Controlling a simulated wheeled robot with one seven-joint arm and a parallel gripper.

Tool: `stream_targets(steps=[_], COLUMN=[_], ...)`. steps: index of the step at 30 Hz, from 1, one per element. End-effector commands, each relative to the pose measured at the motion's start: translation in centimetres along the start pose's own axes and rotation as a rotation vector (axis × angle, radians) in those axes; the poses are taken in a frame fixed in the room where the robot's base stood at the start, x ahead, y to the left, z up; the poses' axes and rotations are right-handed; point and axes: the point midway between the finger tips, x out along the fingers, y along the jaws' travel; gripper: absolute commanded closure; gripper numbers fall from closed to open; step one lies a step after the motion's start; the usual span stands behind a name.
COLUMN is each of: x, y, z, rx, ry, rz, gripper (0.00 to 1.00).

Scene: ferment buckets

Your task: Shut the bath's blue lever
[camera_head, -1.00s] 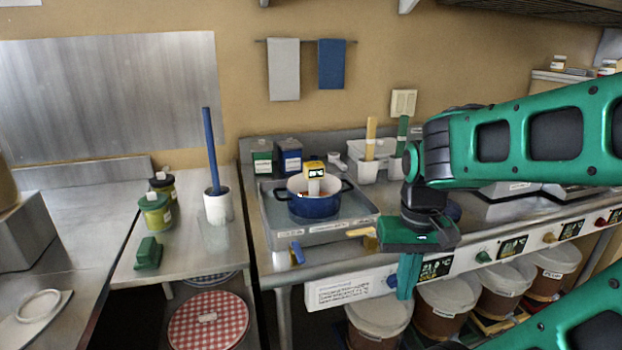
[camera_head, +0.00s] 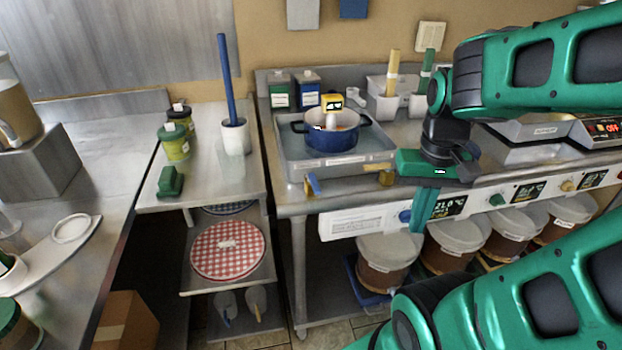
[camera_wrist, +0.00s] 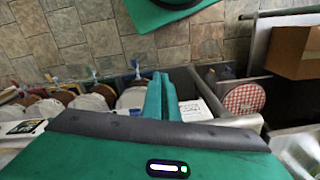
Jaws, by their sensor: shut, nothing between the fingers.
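The bath (camera_head: 292,157) is a shallow metal basin on the counter with a blue pot (camera_head: 331,138) in it. Its blue lever (camera_head: 313,184) sits on the front wall near the left corner, slanting steeply. A yellow lever (camera_head: 386,178) is on the same wall further right. My gripper (camera_head: 416,228) points down in front of the counter edge, right of both levers and apart from the blue one. Its green fingers are together and empty. They also show in the wrist view (camera_wrist: 160,76), above the floor side; neither lever can be made out there.
A control panel with knobs (camera_head: 405,216) runs along the counter front, close behind my fingers. Lidded buckets (camera_head: 388,250) stand below. A lower shelf with a red checked cloth lid (camera_head: 228,250) is left. Open space lies before the blue lever.

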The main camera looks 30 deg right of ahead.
Motion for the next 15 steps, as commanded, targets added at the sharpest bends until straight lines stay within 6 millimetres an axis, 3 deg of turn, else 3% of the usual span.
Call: stream_targets(steps=[5,11,15], x=[-0.9,-3.0,-4.9], y=[0.4,-1.9,-5.2], z=[0.5,-3.0,-6.1], rx=[-0.047,-0.316,-0.59], ry=[0.011,-0.002,-0.02], rz=[0.002,0.059,0.109], gripper=[1.0,1.0,1.0])
